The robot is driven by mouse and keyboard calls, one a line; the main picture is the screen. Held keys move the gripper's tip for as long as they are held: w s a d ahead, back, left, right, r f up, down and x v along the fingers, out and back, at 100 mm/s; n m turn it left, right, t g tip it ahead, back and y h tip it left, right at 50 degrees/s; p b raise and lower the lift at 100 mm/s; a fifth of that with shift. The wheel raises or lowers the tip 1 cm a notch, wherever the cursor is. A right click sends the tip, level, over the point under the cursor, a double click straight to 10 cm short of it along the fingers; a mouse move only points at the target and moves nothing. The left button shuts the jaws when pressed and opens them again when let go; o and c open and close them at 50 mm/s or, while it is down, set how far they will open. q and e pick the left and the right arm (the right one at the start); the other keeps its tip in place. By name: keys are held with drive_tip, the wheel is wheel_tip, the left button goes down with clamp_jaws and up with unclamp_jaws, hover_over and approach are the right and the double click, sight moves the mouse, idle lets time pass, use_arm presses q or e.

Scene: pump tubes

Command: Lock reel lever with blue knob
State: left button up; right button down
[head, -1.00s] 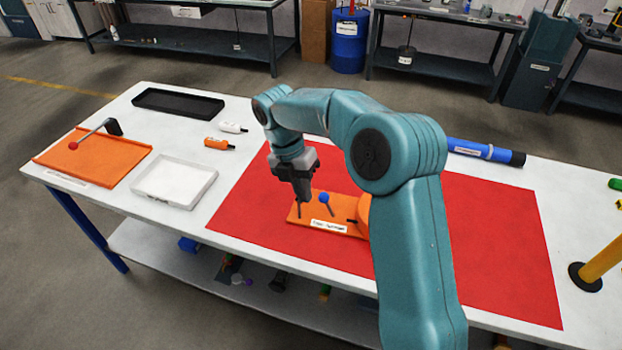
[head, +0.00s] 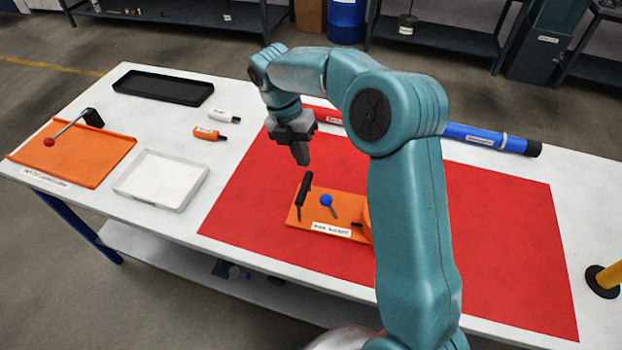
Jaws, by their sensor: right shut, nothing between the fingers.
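The blue knob (head: 326,200) tops a short dark rod on an orange base plate (head: 347,217) with a white label, lying on the red mat. A black upright handle (head: 304,188) stands on the same plate, just left of the blue knob. My right gripper (head: 302,160) is shut and empty, hanging above and behind the black handle, apart from it and from the knob. My right forearm hides the right end of the orange plate. My left gripper is out of view.
At the left, another orange board (head: 75,157) carries a red-knobbed lever (head: 49,142). A white tray (head: 160,178), a black tray (head: 163,86) and two small bottles lie nearby. A blue tube (head: 485,137) lies at the back right. The red mat (head: 262,220) is otherwise mostly clear.

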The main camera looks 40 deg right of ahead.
approach(330, 208)
drive_tip(key=f, duration=0.1)
drive_tip(key=w+f, duration=0.2)
drive_tip(key=f, duration=0.1)
drive_tip(key=shift+a+f, duration=0.1)
drive_tip(key=shift+a, duration=0.15)
idle(0.4)
drive_tip(key=shift+s, duration=0.1)
